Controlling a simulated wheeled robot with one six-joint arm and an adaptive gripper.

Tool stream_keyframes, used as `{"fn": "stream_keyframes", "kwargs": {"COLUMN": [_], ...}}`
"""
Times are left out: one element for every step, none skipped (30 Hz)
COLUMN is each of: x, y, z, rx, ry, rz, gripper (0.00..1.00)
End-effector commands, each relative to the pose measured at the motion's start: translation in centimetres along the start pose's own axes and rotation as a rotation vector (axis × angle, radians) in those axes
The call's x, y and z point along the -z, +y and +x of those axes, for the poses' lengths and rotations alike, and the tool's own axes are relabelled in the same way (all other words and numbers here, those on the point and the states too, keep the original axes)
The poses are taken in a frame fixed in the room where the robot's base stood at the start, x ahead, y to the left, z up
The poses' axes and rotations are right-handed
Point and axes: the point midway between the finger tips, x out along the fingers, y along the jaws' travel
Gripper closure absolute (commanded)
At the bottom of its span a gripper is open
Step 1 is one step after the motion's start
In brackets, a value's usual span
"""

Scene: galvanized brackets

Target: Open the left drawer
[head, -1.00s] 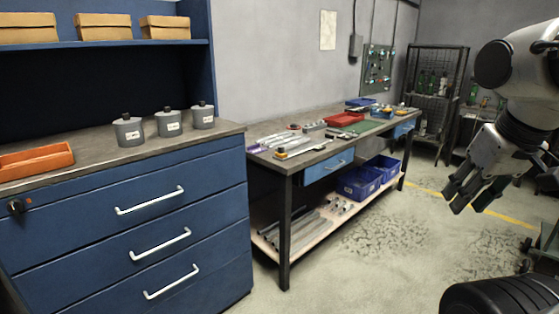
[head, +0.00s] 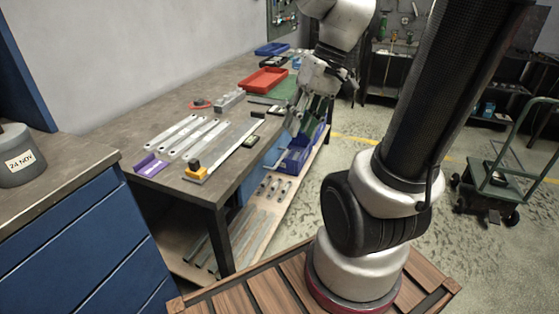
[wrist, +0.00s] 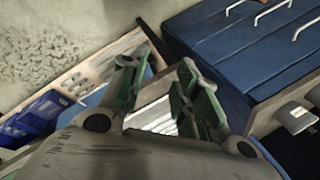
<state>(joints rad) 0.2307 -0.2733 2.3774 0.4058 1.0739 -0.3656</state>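The workbench's left drawer (head: 268,163) is a blue front under the tabletop. It is partly hidden behind the bench edge and my gripper, and its handle does not show clearly now. A strip of blue, likely that drawer front (wrist: 95,97), shows beside the fingers in the wrist view. My gripper (head: 303,118) hangs at the bench's front edge, near the drawer. In the wrist view my gripper (wrist: 158,72) has its two green-padded fingers spread with nothing between them. I cannot tell whether it touches anything.
The workbench top (head: 120,130) holds metal strips, a red tray (head: 264,80) and a yellow-and-black tool (head: 195,171). Blue bins (head: 297,155) stand on the lower shelf. A blue cabinet (head: 80,235) stands at left. A green cart (head: 490,180) stands at right, with open floor between.

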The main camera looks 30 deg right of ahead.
Motion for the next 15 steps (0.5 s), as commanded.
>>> {"fn": "stream_keyframes", "kwargs": {"x": [1.3,2.0,3.1,4.0,4.9,6.1,7.0,8.0,9.2,10.2,11.1,12.3,13.2,14.1,15.1], "y": [0.4,0.5,0.7,0.9,1.2,1.6,2.1,2.6,3.5,4.2,5.0,6.2,7.1,8.2,9.7], "z": [1.4,2.1,3.1,3.8,4.6,5.6,6.4,7.2,8.3,9.1,9.9,11.1,11.9,12.9,14.1], "rx": [0.073,0.119,0.182,0.229,0.277,0.341,0.388,0.435,0.496,0.541,0.585,0.64,0.679,0.716,0.762], "ry": [-0.036,-0.047,-0.059,-0.061,-0.062,-0.056,-0.048,-0.037,-0.015,0.005,0.028,0.065,0.095,0.129,0.178], "rz": [0.042,0.059,0.084,0.101,0.12,0.147,0.167,0.188,0.216,0.239,0.261,0.293,0.315,0.34,0.372], "gripper": [0.69,0.69,0.69,0.69,0.69,0.69,0.69,0.69,0.69,0.69,0.69,0.69,0.69,0.69,0.69]}}
